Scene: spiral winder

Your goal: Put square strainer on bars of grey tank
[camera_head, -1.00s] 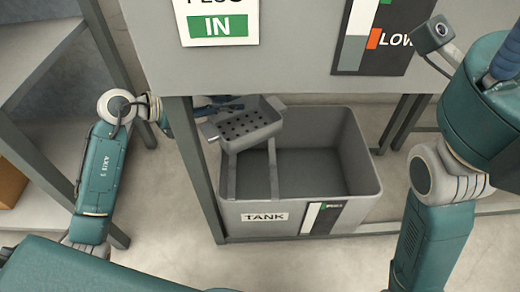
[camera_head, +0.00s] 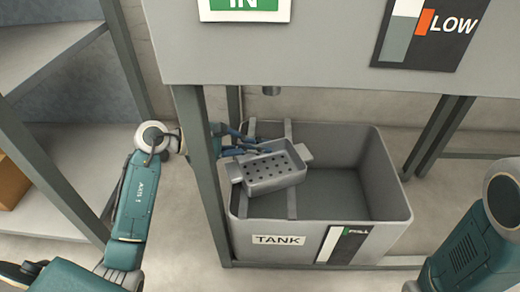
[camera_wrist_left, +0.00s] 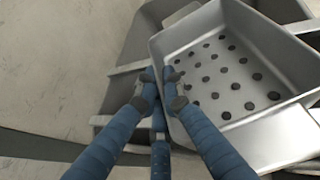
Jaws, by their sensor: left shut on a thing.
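The square strainer (camera_head: 273,170) is a grey, shallow pan with dark holes and a tab at each side. My left gripper (camera_head: 262,147) reaches in from the left behind the tank's frame post, its blue fingers at the strainer's far wall. In the left wrist view the gripper (camera_wrist_left: 160,84) is shut on the wall of the strainer (camera_wrist_left: 222,72). The grey tank (camera_head: 345,205) has two bars running across its left part, one of them the right bar (camera_head: 291,205). The strainer lies over these bars, nearly level; I cannot tell whether it touches them. My right gripper is out of view.
A grey frame post (camera_head: 203,170) stands just left of the tank, close to my left arm. Shelves (camera_head: 45,45) stand at the left. The tank's right part is open and empty.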

